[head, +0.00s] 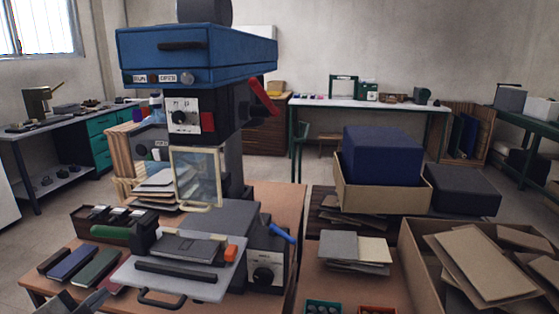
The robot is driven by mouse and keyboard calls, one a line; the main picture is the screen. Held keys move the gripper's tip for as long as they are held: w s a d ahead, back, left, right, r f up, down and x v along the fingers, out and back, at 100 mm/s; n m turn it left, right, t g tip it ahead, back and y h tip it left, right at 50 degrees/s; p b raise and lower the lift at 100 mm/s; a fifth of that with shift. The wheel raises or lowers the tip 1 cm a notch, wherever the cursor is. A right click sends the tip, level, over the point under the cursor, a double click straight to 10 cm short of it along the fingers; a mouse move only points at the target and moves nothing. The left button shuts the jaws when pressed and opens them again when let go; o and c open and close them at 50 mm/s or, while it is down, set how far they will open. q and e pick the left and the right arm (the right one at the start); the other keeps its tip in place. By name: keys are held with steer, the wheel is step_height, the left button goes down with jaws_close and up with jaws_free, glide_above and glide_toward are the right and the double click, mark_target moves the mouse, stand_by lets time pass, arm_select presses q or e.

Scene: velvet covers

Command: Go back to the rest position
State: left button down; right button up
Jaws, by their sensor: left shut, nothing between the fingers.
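My left gripper (80,302) shows only in part at the bottom left edge of the head view. It is shut and empty, beside the front of the brown workbench (38,290). Several dark covers (72,262) lie on the bench just behind it. A blue-topped press (190,55) stands on the bench, with a dark cover (187,247) on its pale sliding tray (205,286). My right gripper is not in view.
A cardboard box (380,198) holding a dark blue block (382,155) stands to the right. A large carton (408,240) of brown boards is at the lower right. The press's tray handle (160,303) juts forward near my left gripper. Open floor (262,170) lies behind the bench.

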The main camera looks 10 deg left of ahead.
arm_select(q)
steer(key=s+d+f+n+g+h, duration=0.1)
steer(key=s+d+f+n+g, duration=0.1)
steer(key=s+d+f, duration=0.35)
steer(key=s+d+f+n+g+h, duration=0.1)
steer(key=s+d+f+n, duration=0.15)
steer(key=d+f, duration=0.55)
steer(key=s+d+f+n+g+h, duration=0.1)
steer(key=s+d, duration=0.2)
steer(key=d, duration=0.4)
steer(key=s+d+f+n+g+h, duration=0.1)
steer(key=s+d+f, duration=0.1)
steer(key=d, duration=0.6)
steer(key=shift+s+f+n, duration=0.25)
steer(key=shift+s+n, duration=0.1)
steer(key=shift+s, duration=0.55)
